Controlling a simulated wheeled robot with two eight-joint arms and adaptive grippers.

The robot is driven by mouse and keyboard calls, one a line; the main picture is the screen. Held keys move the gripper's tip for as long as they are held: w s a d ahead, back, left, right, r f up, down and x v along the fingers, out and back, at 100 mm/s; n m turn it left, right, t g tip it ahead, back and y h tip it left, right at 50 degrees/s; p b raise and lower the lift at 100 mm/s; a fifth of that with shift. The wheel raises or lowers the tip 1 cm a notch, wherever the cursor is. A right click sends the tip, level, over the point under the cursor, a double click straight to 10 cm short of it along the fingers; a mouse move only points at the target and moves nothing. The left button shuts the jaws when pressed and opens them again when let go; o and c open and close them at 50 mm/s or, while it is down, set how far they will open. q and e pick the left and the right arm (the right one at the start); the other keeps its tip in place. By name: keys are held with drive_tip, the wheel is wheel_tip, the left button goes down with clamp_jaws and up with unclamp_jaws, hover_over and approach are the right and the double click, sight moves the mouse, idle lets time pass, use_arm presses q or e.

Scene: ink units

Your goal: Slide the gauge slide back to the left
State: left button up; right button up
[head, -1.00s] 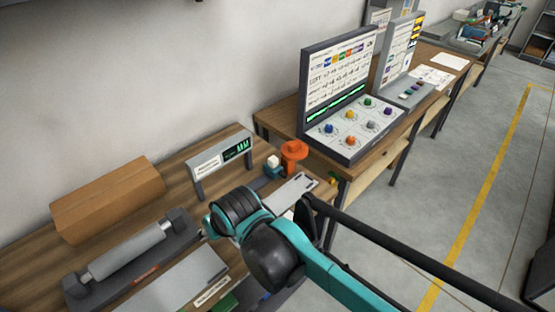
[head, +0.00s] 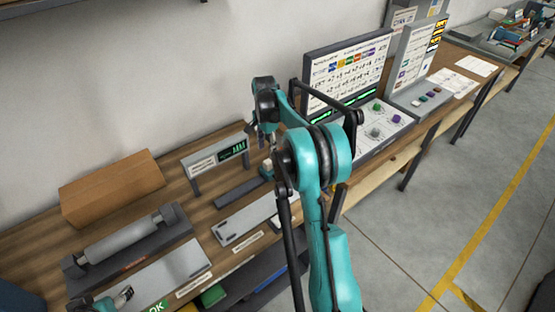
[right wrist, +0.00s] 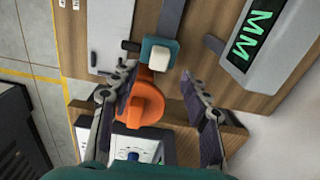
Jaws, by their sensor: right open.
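The gauge slide, a teal carriage with a white block (head: 267,166), sits at the right end of its dark rail (head: 238,191), below the gauge display. In the right wrist view the white block (right wrist: 160,58) lies just beyond and between my fingertips. My right gripper (right wrist: 158,72) is open and holds nothing. In the head view the right gripper (head: 272,155) comes down over the slide, partly hidden by its own arm. An orange knob-like part (right wrist: 146,102) lies between the fingers in the wrist view. My left gripper (head: 122,297) shows only partly at the bottom left.
The gauge display (head: 217,157) stands behind the rail. A cardboard box (head: 112,187) and a grey roller (head: 122,239) are on the left. A light plate (head: 240,223) lies in front of the rail. A control panel (head: 347,75) stands to the right.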

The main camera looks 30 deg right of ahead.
sight(268, 162)
drive_tip(key=shift+d+f, duration=0.3)
drive_tip(key=shift+f, duration=0.05)
wheel_tip(268, 162, down, 8)
drive_tip(key=shift+a+r+b, duration=0.1)
drive_tip(key=shift+r+b, duration=0.1)
drive_tip(key=shift+b, duration=0.75)
clamp_jaws()
